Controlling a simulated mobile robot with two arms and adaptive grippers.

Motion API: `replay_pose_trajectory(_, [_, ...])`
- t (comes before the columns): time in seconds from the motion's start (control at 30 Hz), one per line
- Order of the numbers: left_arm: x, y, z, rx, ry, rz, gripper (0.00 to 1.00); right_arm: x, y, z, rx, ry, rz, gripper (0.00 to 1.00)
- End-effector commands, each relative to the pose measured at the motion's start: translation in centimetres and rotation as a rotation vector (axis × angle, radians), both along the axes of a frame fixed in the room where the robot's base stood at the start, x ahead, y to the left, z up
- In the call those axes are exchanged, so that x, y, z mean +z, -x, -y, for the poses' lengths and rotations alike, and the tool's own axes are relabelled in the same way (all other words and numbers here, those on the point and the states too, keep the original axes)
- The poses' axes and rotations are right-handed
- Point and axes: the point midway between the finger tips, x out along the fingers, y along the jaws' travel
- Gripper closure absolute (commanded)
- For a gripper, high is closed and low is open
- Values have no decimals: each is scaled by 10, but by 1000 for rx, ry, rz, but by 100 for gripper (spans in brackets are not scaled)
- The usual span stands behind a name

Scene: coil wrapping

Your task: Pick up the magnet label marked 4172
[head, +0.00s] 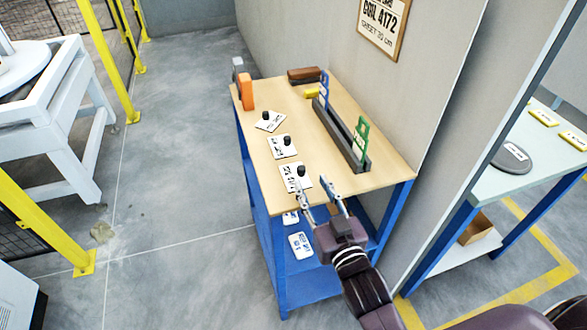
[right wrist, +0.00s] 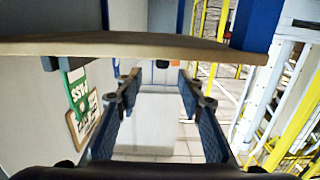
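Three white magnet labels with black knobs lie in a row on the wooden tabletop in the head view: a near one (head: 290,181), a middle one (head: 278,147) and a far one (head: 267,124). Their printed marks are too small to read surely, so I cannot tell which is 4172. My right gripper (head: 318,190) is open at the table's near edge, its left finger close to the near label. The right wrist view shows its two fingers (right wrist: 158,95) spread with nothing between them. My left gripper is not in view.
A wall sign (head: 381,22) reads coil 4172. A dark rail (head: 340,135) with blue and green uprights stands along the table's right side. An orange object (head: 246,92) and a brown one (head: 303,75) are at the far end. More labels lie on the blue lower shelf (head: 318,281).

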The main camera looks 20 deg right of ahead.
Motion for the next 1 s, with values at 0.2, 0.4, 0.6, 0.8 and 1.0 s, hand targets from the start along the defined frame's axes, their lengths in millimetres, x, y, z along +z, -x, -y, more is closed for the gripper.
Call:
replay_pose_trajectory(0.2, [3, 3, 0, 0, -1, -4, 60, 0, -18, -1, 1, 1, 1, 65])
replay_pose_trajectory(0.4, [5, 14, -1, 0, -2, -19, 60, -1, -36, -3, 0, 0, 1, 65])
replay_pose_trajectory(0.6, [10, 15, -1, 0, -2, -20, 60, -4, -64, -6, 0, 1, 2, 65])
replay_pose_trajectory(0.8, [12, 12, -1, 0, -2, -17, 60, -6, -77, -7, 1, 0, 0, 65])
replay_pose_trajectory(1.0, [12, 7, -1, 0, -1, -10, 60, -6, -77, -7, 1, 0, -1, 65])
